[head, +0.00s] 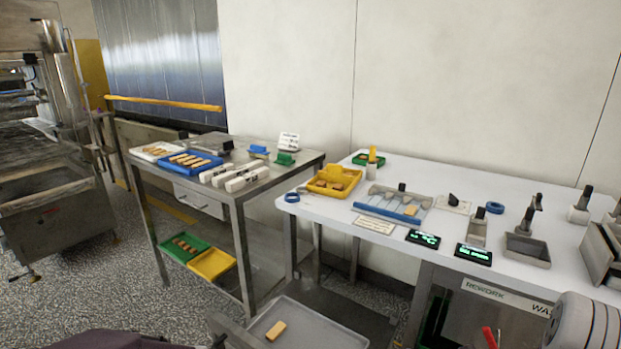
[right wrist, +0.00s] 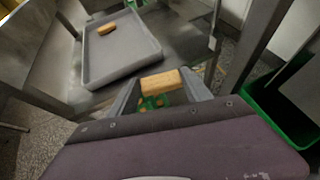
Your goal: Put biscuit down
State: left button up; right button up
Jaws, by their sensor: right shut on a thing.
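In the right wrist view, my right gripper (right wrist: 161,84) is shut on a tan oblong biscuit (right wrist: 160,79), held across between its two grey fingers. A shallow grey tray (right wrist: 127,65) lies beyond it to the upper left, with another biscuit (right wrist: 107,29) near its far end. The head view shows the grey tray (head: 325,328) low at the bottom, with that biscuit (head: 275,330) on its left part. The held biscuit and my right gripper's fingers do not show there. A dark purple part of my left arm is at the bottom left; its jaws cannot be made out.
A white table (head: 460,196) stands above and right of the tray, holding a yellow tray (head: 318,191). A steel table (head: 308,159) to the left holds a blue tray (head: 214,166) of biscuits. A green bin (right wrist: 259,112) is at the right in the wrist view. Table legs stand around the grey tray.

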jog(key=s+a+n+g+y, duration=0.2)
jog(key=s+a+n, duration=0.1)
jog(key=s+a, duration=0.1)
notch_tip(320, 180, up, 22)
jog(key=p, duration=2.6)
jog(key=shift+f, duration=0.1)
